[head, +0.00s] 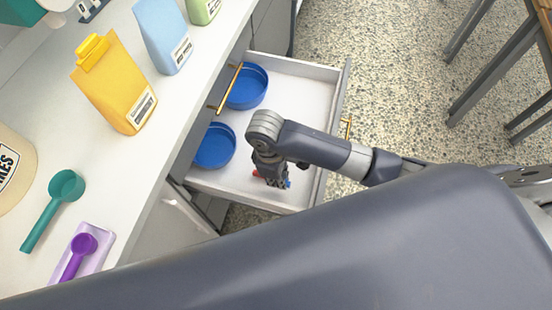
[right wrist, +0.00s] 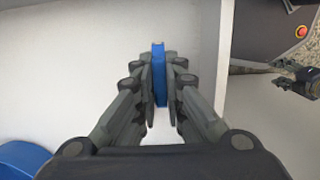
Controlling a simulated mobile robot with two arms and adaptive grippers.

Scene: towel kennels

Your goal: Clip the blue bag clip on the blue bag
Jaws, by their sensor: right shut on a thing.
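The blue bag (head: 163,36) stands upright on the white counter in the head view, with a white label low on its front. My right gripper (head: 272,183) points down into the open drawer. In the right wrist view, its fingers (right wrist: 160,85) are shut on the blue bag clip (right wrist: 160,72), a narrow blue bar between the fingertips. In the head view only a bit of the clip (head: 288,183) shows beside the fingers. A dark gripper-like part (right wrist: 298,82) at the right edge of the wrist view may be my left gripper; its fingers are unclear.
The drawer (head: 300,85) is pulled out and holds two blue bowls (head: 248,87) (head: 214,146) and something red (head: 256,173) by my gripper. A yellow bag (head: 115,85), a green bag (head: 203,10), a teal scoop (head: 55,205) and a purple scoop (head: 80,250) are on the counter.

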